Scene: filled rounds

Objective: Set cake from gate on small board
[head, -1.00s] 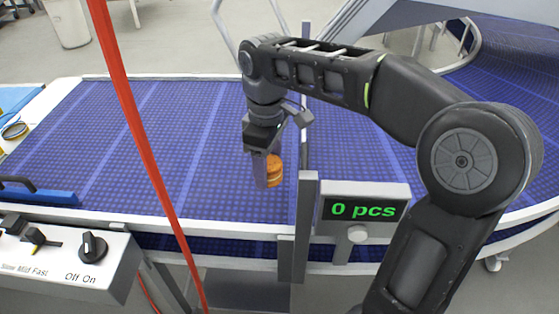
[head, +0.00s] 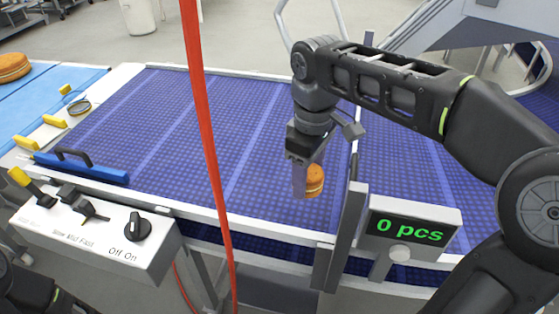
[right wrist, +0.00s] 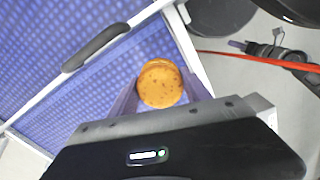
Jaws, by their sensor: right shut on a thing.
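My right gripper (head: 306,180) is shut on an orange-brown round cake (head: 315,180) with a pale filling line. It holds the cake at the blue belt, just left of the grey gate post (head: 350,220); I cannot tell whether the cake touches the belt. In the right wrist view the cake (right wrist: 160,84) sits between the fingers, its speckled top showing. A dark arm end that seems to be my left gripper (right wrist: 262,48) shows there, its jaws unclear.
The counter (head: 412,226) beside the gate reads "0 pcs". A red strap (head: 205,120) hangs in front of the belt. A blue bar with a black handle (head: 80,168) lies at the belt's left. Another round cake (head: 13,66) lies on a blue surface at far left.

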